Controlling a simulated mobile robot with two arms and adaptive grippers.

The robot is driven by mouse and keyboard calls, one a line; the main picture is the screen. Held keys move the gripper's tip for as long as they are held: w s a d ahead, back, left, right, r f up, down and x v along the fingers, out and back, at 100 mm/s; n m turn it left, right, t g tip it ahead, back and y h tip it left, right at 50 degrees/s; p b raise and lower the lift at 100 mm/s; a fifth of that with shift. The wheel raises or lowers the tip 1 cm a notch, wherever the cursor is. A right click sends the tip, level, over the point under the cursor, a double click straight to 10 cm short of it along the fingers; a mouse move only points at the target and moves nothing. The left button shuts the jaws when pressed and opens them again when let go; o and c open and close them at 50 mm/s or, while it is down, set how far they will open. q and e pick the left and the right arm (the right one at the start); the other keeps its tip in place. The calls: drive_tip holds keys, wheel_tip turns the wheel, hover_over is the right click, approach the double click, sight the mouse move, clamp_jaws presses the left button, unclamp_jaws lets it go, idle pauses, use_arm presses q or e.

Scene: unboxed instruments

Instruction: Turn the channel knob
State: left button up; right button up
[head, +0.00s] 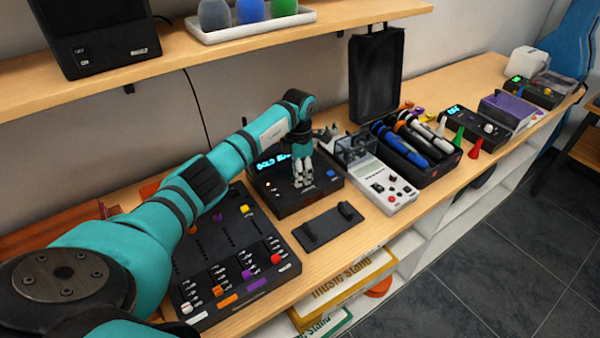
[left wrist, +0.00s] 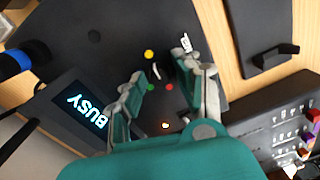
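A black box (head: 270,201) with a lit blue display (head: 270,162) stands on the bench; in the left wrist view its dark top (left wrist: 110,45) fills much of the picture and the display (left wrist: 85,113) shows "BUSY". My left gripper (head: 303,180) points down over the box's right part. In the left wrist view its fingers (left wrist: 160,74) are apart, with a short white curved mark (left wrist: 156,71) between them. Yellow (left wrist: 149,54), green (left wrist: 150,87) and red (left wrist: 169,87) dots lie around there. The channel knob itself is not clearly distinguishable. My right gripper is not in view.
A black mixer (head: 235,245) with coloured knobs lies left, under my arm. A dark plate (head: 328,225) with two raised ends lies in front of the box. A white device (head: 378,188) and an open black case (head: 410,155) stand right. A shelf (head: 250,38) runs above.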

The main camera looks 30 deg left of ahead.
use_arm(q)
clamp_jaws()
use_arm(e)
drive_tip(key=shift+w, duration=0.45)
use_arm(q)
drive_tip(key=shift+n, duration=0.3)
drive_tip(key=shift+n+b, duration=0.3)
drive_tip(key=shift+n, duration=0.7)
drive_tip(key=n, duration=0.2)
drive_tip(key=shift+n, duration=0.3)
drive_tip(key=n, duration=0.4)
drive_tip(key=shift+n, duration=1.2)
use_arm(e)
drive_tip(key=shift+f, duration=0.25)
